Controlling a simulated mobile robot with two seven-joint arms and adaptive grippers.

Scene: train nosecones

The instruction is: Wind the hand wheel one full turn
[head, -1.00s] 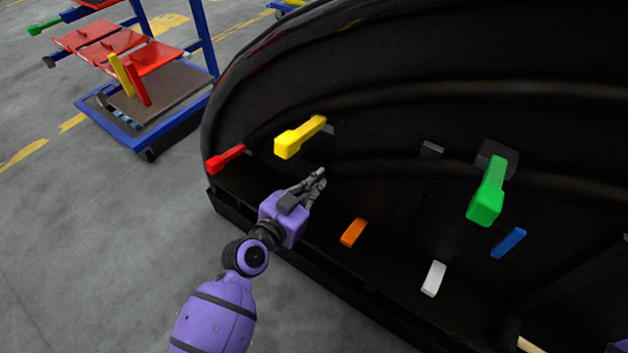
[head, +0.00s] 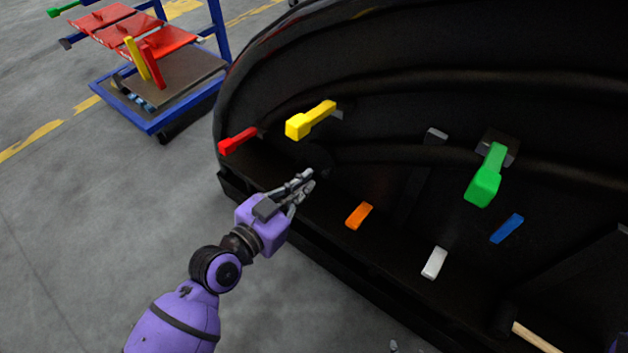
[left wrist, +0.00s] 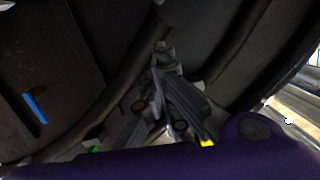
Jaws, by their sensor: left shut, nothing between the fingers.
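No hand wheel can be made out clearly; the dark shell interior (head: 400,60) hides detail. My left gripper (head: 304,185) is at the lower left of the shell, below the yellow handle (head: 310,120) and left of the orange block (head: 359,215). Its fingers are shut with nothing between them. In the left wrist view the dark fingers (left wrist: 168,95) point into the dark interior, and I cannot tell whether they touch anything. My right gripper is not in view.
A red handle (head: 238,141) and a green handle (head: 486,176) stick out of the shell. A white block (head: 434,263), a blue block (head: 507,228) and a wooden stick (head: 535,338) are at lower right. A blue cart (head: 150,125) stands at the upper left.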

